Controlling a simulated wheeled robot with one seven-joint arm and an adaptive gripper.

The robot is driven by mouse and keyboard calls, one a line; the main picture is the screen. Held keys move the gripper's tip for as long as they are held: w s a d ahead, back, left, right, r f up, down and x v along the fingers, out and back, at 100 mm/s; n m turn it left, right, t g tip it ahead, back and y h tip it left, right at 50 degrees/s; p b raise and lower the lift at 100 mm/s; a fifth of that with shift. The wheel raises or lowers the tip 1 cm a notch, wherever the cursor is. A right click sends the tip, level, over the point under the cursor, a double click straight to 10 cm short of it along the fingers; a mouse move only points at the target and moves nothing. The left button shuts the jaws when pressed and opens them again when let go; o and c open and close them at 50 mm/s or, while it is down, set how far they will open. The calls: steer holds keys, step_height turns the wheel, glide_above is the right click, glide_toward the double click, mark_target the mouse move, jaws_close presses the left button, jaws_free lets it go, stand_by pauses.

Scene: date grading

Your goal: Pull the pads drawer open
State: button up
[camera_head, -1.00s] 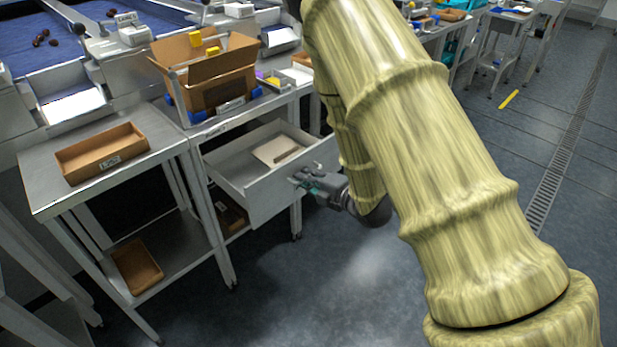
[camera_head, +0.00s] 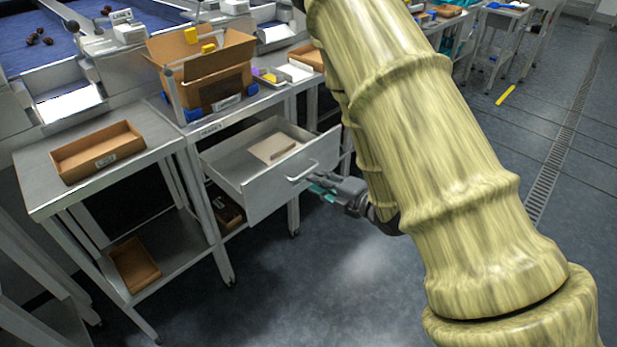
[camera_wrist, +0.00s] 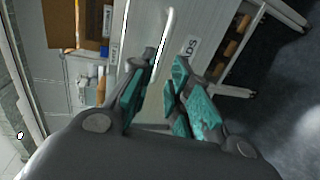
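The pads drawer (camera_head: 262,192) is pulled well out from under the steel table, and a flat pale pad (camera_head: 273,148) lies inside it. My gripper (camera_head: 322,190) is just in front of the drawer front, apart from the handle in the head view. The drawer's far inside is partly hidden.
A cardboard box (camera_head: 205,80) stands on the table above the drawer. An open brown tray (camera_head: 98,152) is on the side table at left, with another tray (camera_head: 135,265) on its lower shelf. The floor (camera_head: 300,280) in front is clear.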

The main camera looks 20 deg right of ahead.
steer(key=v, duration=0.5)
steer(key=shift+s+d, duration=0.15)
steer(key=shift+s, duration=0.1)
steer(key=s+d+f+m+g+h+p, duration=0.1)
steer(key=s+f+m+g+h+p, duration=0.2)
steer(key=s+f+m, duration=0.4)
steer(key=s+f+m+g+h+p, duration=0.35)
steer(key=f+m, duration=0.25)
steer(key=f, duration=0.3)
steer(key=s+a+f+m+g+p, duration=0.1)
steer(key=s+m, duration=0.4)
steer(key=s, duration=0.5)
steer(key=s+a+f+m+g+p, duration=0.1)
steer(key=s+f+m+g+p, duration=0.2)
steer(key=s, duration=0.8)
step_height(320, 180, down, 2)
steer(key=m+g+h, duration=0.1)
steer(key=m+g, duration=0.2)
steer(key=shift+a+f, duration=0.15)
steer(key=shift+a, duration=0.1)
